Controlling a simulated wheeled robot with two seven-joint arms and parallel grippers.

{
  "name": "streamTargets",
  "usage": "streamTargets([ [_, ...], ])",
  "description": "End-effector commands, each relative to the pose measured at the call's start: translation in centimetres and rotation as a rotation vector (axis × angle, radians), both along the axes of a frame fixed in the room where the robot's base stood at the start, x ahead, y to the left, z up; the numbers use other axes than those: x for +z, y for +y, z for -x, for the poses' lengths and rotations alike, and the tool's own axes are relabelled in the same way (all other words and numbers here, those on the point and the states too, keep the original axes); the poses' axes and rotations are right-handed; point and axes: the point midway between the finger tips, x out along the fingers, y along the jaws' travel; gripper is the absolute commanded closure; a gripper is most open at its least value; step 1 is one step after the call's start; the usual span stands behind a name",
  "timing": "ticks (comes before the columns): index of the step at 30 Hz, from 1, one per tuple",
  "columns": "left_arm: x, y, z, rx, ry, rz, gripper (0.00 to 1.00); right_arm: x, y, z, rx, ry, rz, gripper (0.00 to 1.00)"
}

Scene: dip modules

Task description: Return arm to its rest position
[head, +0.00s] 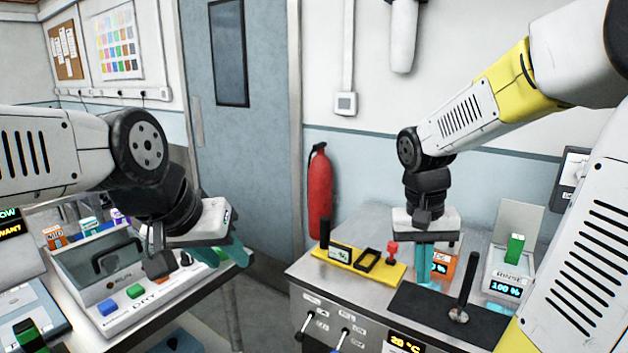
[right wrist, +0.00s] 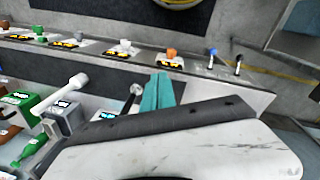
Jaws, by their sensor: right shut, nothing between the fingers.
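My right arm comes in from the right in the head view. Its right gripper (head: 425,266) points down over the steel counter, in front of an orange module (head: 441,264) that it partly hides. In the right wrist view its teal fingers (right wrist: 158,92) are together with nothing between them. My left gripper (head: 236,253) hangs at the right end of the white console (head: 125,318) on the left bench. Its teal fingers show only partly, so I cannot tell whether they are open.
The steel counter (head: 300,270) carries a yellow tray (head: 345,268), a black mat (head: 425,318) with an upright black lever (head: 463,290), and a white "RINSE" module (head: 505,275) with a green top. A red fire extinguisher (head: 319,190) hangs behind. A floor gap separates bench and counter.

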Motion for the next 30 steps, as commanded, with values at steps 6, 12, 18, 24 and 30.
streamTargets([
  [6,0.0,0.0,0.0,0.000,0.000,0.000,0.64,4.6,3.5,3.5,0.132,-0.269,-0.187,1.00],
  [12,0.0,0.0,0.0,0.000,0.000,0.000,0.64,7.3,5.8,5.9,0.229,-0.470,-0.239,1.00],
  [18,0.0,0.0,0.0,0.000,0.000,0.000,0.64,8.2,6.6,6.8,0.268,-0.548,-0.244,1.00],
  [24,0.0,0.0,0.0,0.000,0.000,0.000,0.64,8.2,6.6,6.8,0.269,-0.550,-0.244,1.00],
  [30,0.0,0.0,0.0,0.000,0.000,0.000,0.64,8.2,6.6,6.8,0.269,-0.550,-0.244,1.00],
])
